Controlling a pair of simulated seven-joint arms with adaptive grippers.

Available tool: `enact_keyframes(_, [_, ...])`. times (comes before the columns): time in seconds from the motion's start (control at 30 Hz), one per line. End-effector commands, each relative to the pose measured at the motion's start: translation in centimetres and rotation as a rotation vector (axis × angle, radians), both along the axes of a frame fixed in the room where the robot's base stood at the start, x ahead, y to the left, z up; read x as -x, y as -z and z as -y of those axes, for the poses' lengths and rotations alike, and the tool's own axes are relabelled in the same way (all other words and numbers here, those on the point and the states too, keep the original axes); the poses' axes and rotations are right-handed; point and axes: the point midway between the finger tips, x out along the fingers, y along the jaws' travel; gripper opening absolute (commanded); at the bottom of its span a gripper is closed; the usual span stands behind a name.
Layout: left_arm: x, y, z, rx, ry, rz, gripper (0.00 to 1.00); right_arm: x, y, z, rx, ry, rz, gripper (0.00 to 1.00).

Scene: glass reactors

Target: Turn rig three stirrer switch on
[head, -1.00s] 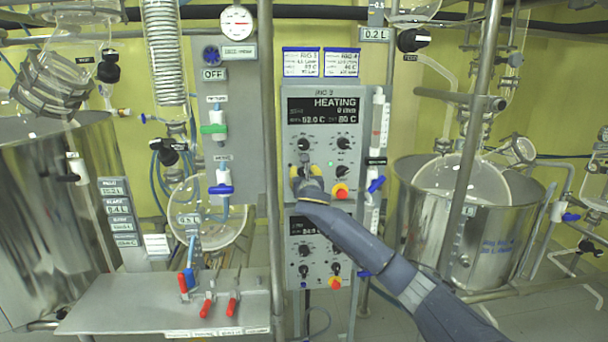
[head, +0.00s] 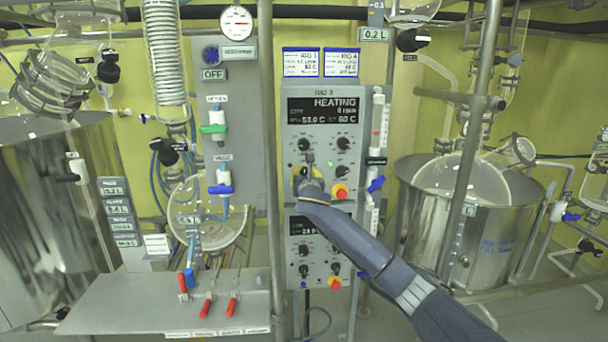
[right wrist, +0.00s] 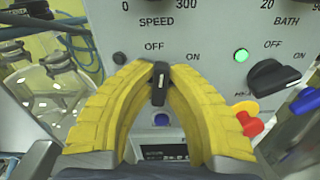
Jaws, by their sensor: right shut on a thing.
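The rig three control box (head: 296,155) shows "HEATING", and a blurred line below it seems to read 0 r/min. My right gripper (head: 309,172) is at the lower left of this box. In the right wrist view, its yellow fingers (right wrist: 160,78) are shut on the small black stirrer switch (right wrist: 160,88), under the "SPEED" dial. The switch's white mark points up, close to the OFF label and left of ON. A blue button (right wrist: 162,119) shows below, between the fingers. In the head view the gripper hides the switch. My left gripper is not in view.
The black bath switch (right wrist: 275,80) and a lit green lamp (right wrist: 241,55) are to the right. A red button (head: 341,194) on a yellow base is close beside the gripper. The rig four box (head: 320,262) is below. A metal pole (head: 271,200) stands left.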

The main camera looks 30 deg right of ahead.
Motion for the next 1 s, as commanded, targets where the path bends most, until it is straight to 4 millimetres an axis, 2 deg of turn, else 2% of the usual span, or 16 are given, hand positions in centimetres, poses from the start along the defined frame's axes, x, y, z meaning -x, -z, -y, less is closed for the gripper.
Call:
enact_keyframes(0.6, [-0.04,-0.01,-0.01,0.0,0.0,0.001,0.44,0.13,0.1,0.26,-0.51,0.0,0.25,0.0])
enact_keyframes(1.0, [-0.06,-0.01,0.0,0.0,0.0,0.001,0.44,0.16,0.17,0.33,-0.741,0.0,0.364,0.0])
